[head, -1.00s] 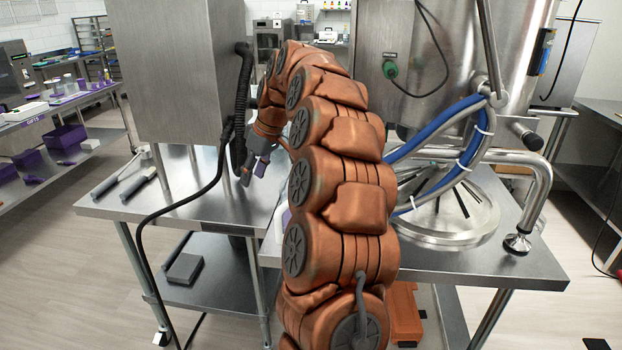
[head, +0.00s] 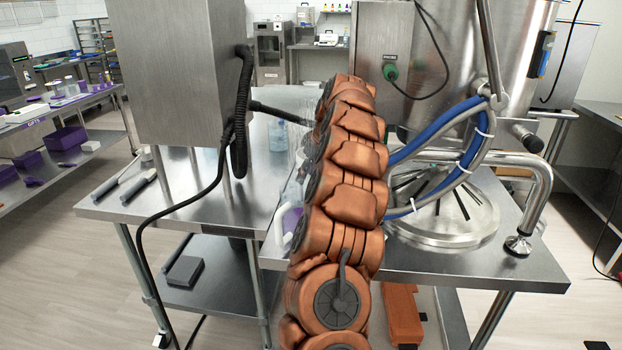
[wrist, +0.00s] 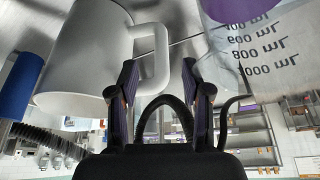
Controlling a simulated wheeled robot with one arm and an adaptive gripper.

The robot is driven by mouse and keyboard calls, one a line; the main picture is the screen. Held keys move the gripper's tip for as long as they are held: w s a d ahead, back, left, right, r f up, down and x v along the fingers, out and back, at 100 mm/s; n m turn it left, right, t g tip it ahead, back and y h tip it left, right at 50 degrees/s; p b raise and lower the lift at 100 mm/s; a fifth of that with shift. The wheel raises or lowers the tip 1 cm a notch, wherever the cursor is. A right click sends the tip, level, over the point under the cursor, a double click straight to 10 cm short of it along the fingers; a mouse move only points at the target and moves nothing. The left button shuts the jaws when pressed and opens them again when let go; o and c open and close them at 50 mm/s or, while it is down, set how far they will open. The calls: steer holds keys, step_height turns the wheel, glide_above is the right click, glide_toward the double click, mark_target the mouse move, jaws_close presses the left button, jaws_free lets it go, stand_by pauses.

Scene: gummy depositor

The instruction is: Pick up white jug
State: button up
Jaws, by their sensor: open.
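The white jug (wrist: 85,55) fills the upper left of the wrist view, which shows the scene upside down. Its handle (wrist: 160,62) points toward the space between the fingers of my gripper (wrist: 158,68). My gripper is open, with one dark finger on each side of the handle's outer part. I cannot tell whether either finger touches it.
A clear beaker with mL marks (wrist: 262,50) stands close to the right finger in the wrist view. A blue object (wrist: 18,85) is at the left. In the head view, a steel cabinet (head: 165,75) and a large steel vessel (head: 480,60) flank my arm.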

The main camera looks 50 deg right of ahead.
steer(key=shift+p+x, duration=0.9)
steer(key=shift+x, duration=1.65)
steer(key=shift+a, duration=0.1)
jaws_close()
steer(key=shift+w, duration=0.1)
